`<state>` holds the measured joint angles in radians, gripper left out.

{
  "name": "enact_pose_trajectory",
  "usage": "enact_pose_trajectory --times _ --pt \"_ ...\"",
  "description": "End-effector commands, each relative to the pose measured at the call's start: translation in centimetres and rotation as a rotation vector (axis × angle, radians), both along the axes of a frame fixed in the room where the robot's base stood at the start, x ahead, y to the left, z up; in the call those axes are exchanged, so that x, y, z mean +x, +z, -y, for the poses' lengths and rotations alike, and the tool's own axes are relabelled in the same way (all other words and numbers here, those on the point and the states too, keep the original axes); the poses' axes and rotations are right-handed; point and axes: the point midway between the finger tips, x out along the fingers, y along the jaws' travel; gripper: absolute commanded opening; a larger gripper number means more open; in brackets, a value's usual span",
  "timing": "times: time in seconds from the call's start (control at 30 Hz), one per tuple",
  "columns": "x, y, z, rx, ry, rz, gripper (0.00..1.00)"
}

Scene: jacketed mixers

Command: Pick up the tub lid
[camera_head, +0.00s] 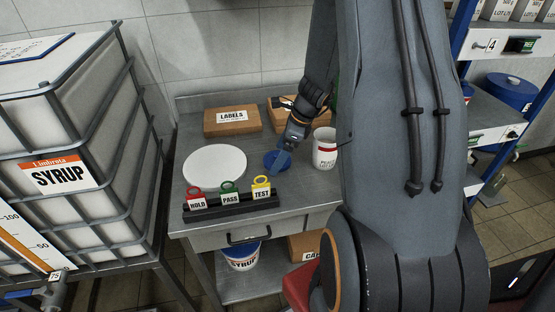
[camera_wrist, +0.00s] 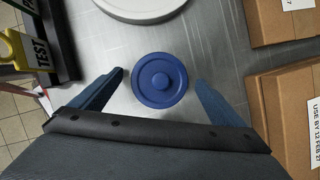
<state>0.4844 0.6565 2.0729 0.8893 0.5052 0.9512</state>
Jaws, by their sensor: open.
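In the head view the lid (camera_head: 271,161) shows partly behind my gripper (camera_head: 282,160). In the wrist view my gripper (camera_wrist: 160,84) is open, with one blue finger to the left of the lid and one to the right. Gaps show between the fingers and the lid in that view. Nothing is held. How high the fingertips are above the table is hard to tell.
A white disc (camera_head: 214,167) lies left of the lid, and a white tub (camera_head: 325,150) with a red band stands to the right. A rack of HOLD, PASS and TEST tags (camera_head: 232,206) runs along the front. Cardboard boxes, one marked LABELS (camera_head: 232,122), sit behind.

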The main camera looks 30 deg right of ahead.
Motion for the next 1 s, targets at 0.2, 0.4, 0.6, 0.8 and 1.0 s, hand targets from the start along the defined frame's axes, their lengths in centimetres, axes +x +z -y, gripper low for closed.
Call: enact_pose_trajectory --times 0.2,0.4,0.6,0.8,1.0 --pt "0.0 0.0 0.0 -0.001 0.0 0.001 0.91" --pt "0.0 0.0 0.0 0.0 0.0 0.0 0.57" --pt "0.0 0.0 0.0 -0.001 0.0 0.001 0.51" --pt "0.0 0.1 0.0 -0.001 0.001 0.001 0.51" --pt "0.1 1.4 0.1 -0.001 0.001 0.003 0.51"
